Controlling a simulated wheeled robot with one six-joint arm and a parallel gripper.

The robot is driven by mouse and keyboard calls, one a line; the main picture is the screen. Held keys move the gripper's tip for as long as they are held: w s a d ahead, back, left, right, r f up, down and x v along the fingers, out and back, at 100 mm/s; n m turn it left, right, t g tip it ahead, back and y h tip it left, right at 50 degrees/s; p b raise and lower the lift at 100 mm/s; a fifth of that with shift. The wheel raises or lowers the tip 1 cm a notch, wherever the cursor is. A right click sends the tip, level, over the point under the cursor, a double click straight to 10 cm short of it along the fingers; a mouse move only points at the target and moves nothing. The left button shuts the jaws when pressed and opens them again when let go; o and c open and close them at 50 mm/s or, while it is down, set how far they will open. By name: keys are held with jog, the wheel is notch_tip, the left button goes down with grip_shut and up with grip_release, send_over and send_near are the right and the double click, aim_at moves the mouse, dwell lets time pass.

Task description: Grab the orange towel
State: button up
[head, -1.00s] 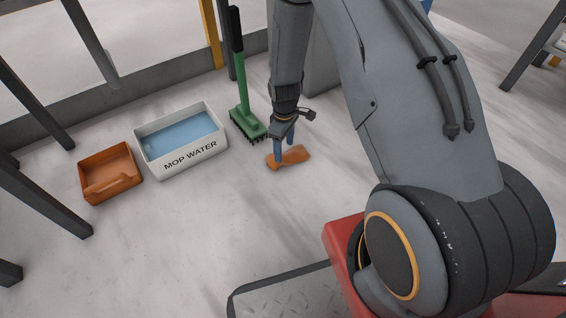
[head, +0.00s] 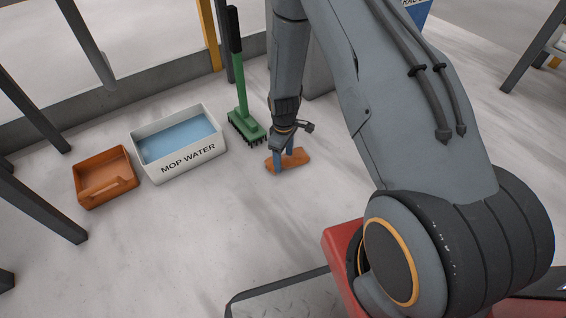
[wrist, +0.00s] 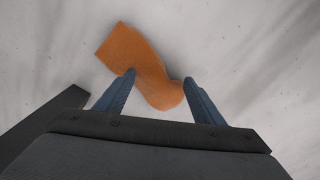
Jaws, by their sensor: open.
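The orange towel (head: 299,157) lies folded or crumpled on the pale stone floor. In the wrist view the towel (wrist: 139,60) runs from upper left down to between the fingertips. My gripper (head: 283,158) points down at it, with its blue fingers apart. In the wrist view my gripper (wrist: 158,78) is open, with one fingertip at each side of the towel's lower end. The left fingertip overlaps the towel's edge in that view. I cannot tell whether the fingers touch the towel. Part of the towel is hidden behind the fingers in the head view.
A white bin labelled MOP WATER (head: 190,160) and an orange bin (head: 98,199) stand to the left. A green brush (head: 246,127) stands upright close to the gripper's left. Dark metal legs (head: 40,205) stand at far left. Floor in front is clear.

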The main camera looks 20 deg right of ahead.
jog(key=shift+f+b, duration=0.4)
jog(key=shift+f, duration=0.55)
grip_shut()
notch_tip(320, 180, up, 12)
jog(key=p, duration=0.9)
notch_tip(320, 180, up, 9)
jog(key=p, duration=0.6)
jog(key=shift+p, duration=0.35)
